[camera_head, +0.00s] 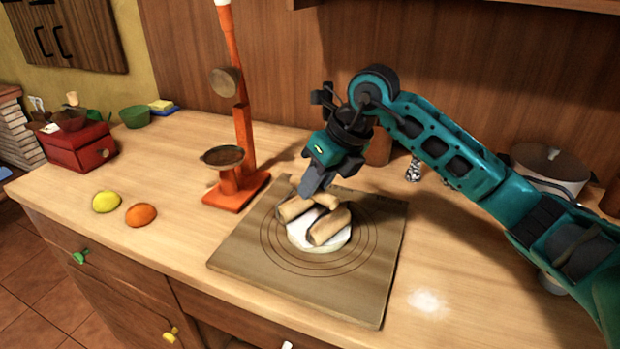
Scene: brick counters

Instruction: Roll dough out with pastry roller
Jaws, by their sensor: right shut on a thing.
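The pale round dough (318,240) lies on a brown pastry board (350,290) marked with rings. The tan wooden pastry roller (329,226) rests over the dough, with one thick cylinder on its near right side and another tan piece on its left. My right gripper (316,187) points down from above and is shut on the roller at its back part. The exact grip is partly hidden by the fingers. My left gripper is not in view.
An orange juicer stand (240,120) stands behind the board to the left. A lemon (106,202) and an orange (141,215) lie on the left counter. A red box grinder (75,147), green bowl (135,116) and white pot (550,165) stand farther off. The front right counter is mostly clear.

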